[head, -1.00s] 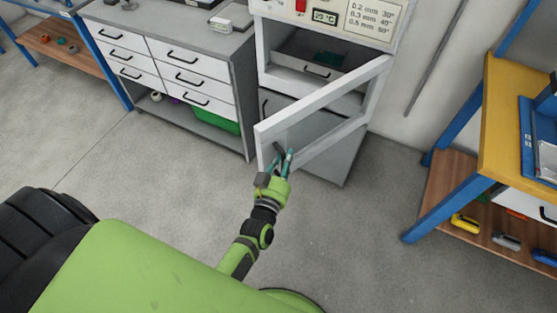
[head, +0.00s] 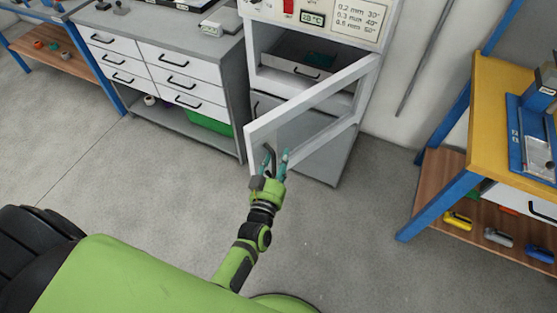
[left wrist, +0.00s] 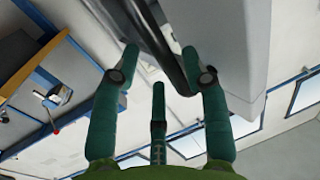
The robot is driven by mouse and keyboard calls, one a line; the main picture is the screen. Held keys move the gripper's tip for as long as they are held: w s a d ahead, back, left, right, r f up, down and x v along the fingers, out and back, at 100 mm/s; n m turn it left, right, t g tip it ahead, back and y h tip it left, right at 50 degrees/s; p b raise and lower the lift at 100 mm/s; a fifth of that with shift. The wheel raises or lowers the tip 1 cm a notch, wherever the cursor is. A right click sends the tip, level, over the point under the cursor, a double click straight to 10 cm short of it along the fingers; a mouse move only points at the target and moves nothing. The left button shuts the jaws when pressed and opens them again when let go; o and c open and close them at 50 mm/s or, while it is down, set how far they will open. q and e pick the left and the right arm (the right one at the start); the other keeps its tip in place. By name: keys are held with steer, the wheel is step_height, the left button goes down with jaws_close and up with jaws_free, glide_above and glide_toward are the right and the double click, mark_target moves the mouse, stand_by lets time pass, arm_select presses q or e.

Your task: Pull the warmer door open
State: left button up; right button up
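The warmer door (head: 312,98), a white frame around a clear pane, stands well open, swung out from the warmer cabinet (head: 248,60) on its right-hand edge. Its dark bar handle (head: 270,160) is near the free left edge. My left gripper (head: 276,160) is at this handle, its teal fingers spread on either side. In the left wrist view the open fingers (left wrist: 160,60) show with the black handle (left wrist: 172,62) passing between or just beyond the tips. Contact cannot be told. My right gripper is not in view.
Inside the warmer a drawer-like tray (head: 290,66) shows. A grey drawer cabinet (head: 172,65) stands to the left. A yellow-topped bench (head: 495,110) with blue legs stands to the right. The grey floor around the door is clear.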

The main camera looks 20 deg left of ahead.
arm_select(q)
steer(key=s+d, duration=0.1)
steer(key=s, duration=1.1)
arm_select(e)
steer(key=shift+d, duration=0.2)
